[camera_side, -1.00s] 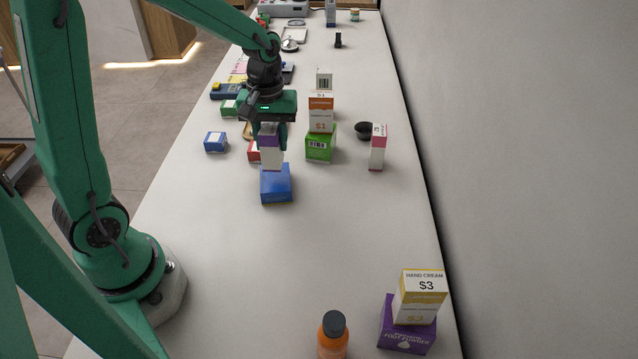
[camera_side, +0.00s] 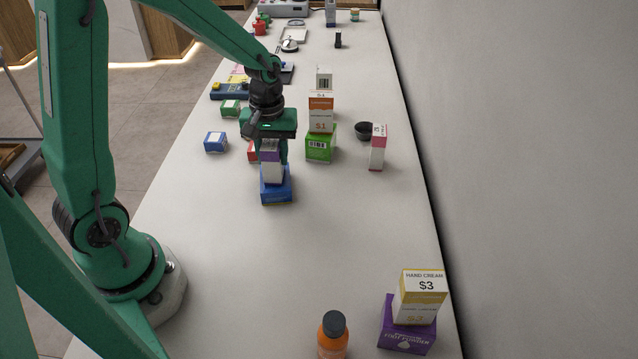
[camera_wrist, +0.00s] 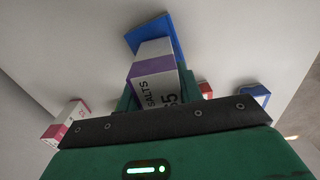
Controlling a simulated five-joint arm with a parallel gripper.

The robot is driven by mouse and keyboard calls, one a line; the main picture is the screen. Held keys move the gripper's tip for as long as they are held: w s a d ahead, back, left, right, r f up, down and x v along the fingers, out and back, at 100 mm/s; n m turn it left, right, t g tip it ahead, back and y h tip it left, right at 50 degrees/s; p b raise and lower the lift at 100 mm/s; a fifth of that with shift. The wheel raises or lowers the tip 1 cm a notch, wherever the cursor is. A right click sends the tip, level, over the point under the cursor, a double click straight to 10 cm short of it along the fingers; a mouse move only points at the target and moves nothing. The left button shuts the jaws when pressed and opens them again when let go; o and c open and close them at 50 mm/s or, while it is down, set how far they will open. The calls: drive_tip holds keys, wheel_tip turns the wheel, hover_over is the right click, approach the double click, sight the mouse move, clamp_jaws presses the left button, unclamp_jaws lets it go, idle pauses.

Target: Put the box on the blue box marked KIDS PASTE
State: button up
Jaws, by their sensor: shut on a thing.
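The box (camera_side: 272,171) is white with a purple band. My gripper (camera_side: 270,147) is shut on its upper part and holds it upright. The blue box (camera_side: 276,192) lies on the counter directly under it. The held box's lower end is at the blue box's top; I cannot tell whether they touch. In the wrist view the held box (camera_wrist: 155,72) shows its lettered top end between the fingers, and the blue box (camera_wrist: 172,30) shows beyond it. The KIDS PASTE marking is too small to read.
A green box (camera_side: 319,150) with an orange-and-white box (camera_side: 321,116) on it stands close to the right. A pink-and-white box (camera_side: 378,148) and a black bowl (camera_side: 364,130) are further right. A small blue box (camera_side: 215,142) is left.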

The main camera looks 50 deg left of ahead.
drive_tip(key=shift+f, duration=0.15)
drive_tip(key=o, duration=1)
wheel_tip(320, 180, up, 12)
drive_tip(key=shift+r, duration=0.2)
drive_tip(key=shift+s, duration=0.1)
idle(0.4)
